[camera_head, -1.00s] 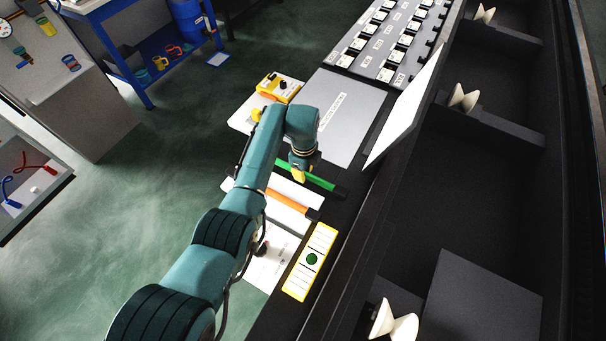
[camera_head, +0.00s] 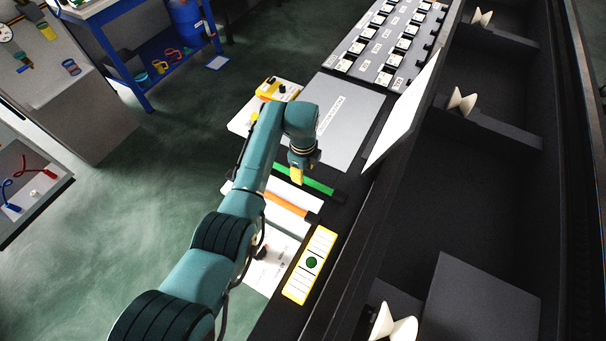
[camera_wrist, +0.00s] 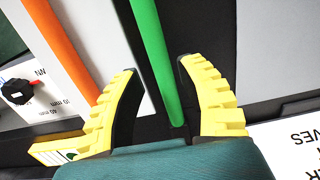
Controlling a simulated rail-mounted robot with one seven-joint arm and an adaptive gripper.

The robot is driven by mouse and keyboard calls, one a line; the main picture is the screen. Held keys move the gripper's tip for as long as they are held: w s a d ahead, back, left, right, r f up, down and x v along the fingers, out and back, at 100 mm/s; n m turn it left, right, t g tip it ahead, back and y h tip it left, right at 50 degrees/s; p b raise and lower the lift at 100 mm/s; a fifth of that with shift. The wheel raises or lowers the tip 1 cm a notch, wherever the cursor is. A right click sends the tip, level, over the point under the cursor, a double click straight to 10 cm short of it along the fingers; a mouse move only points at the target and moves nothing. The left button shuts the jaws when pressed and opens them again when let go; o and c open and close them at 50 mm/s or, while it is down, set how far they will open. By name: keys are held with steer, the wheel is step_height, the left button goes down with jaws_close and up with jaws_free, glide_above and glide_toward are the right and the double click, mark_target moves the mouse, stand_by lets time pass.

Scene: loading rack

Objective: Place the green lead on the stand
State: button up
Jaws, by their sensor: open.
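The green lead (camera_head: 318,184), a straight green bar with a dark end, lies beside a white card and an orange bar (camera_head: 287,204). In the wrist view the green lead (camera_wrist: 153,55) runs between my two yellow fingers. My gripper (camera_head: 296,176) is open over it; the wrist view shows the gripper (camera_wrist: 157,69) with one finger on each side of the lead and gaps left and right. Whether the fingers reach down to the lead's height is unclear. I cannot tell which thing is the stand.
A grey labelled plate (camera_head: 343,118) lies beyond my gripper, with a yellow box (camera_head: 278,90) to its left. A yellow strip with a green dot (camera_head: 311,262) lies nearer. A tilted white panel (camera_head: 402,108) and the dark rack wall stand on the right.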

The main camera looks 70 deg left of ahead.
step_height(320, 180, up, 9)
steer(key=p, duration=0.1)
steer(key=w+d+r+n+t+y, duration=0.1)
steer(key=w+d+r+t+y, duration=0.2)
steer(key=w, duration=0.4)
steer(key=w+d+r+n+t+y, duration=0.1)
steer(key=w+d+r+t, duration=0.1)
steer(key=w+d+r, duration=0.4)
steer(key=w+d+r+n+t, duration=0.3)
steer(key=w+d+r+t, duration=0.2)
steer(key=w+d+r, duration=0.45)
steer(key=s+d+r+n+t, duration=0.1)
steer(key=s+d+r+t, duration=0.15)
steer(key=d+r, duration=0.4)
steer(key=s+d+r+n+t, duration=0.1)
steer(key=d+r+t, duration=0.3)
steer(key=d, duration=0.6)
steer(key=s+d+r+n+t+h, duration=0.3)
steer(key=s+d+r+t+h, duration=0.1)
steer(key=s+d+r, duration=0.8)
steer(key=shift+d+t, duration=0.6)
steer(key=shift+t, duration=0.25)
steer(key=shift+s+r, duration=0.1)
steer(key=shift+r, duration=0.05)
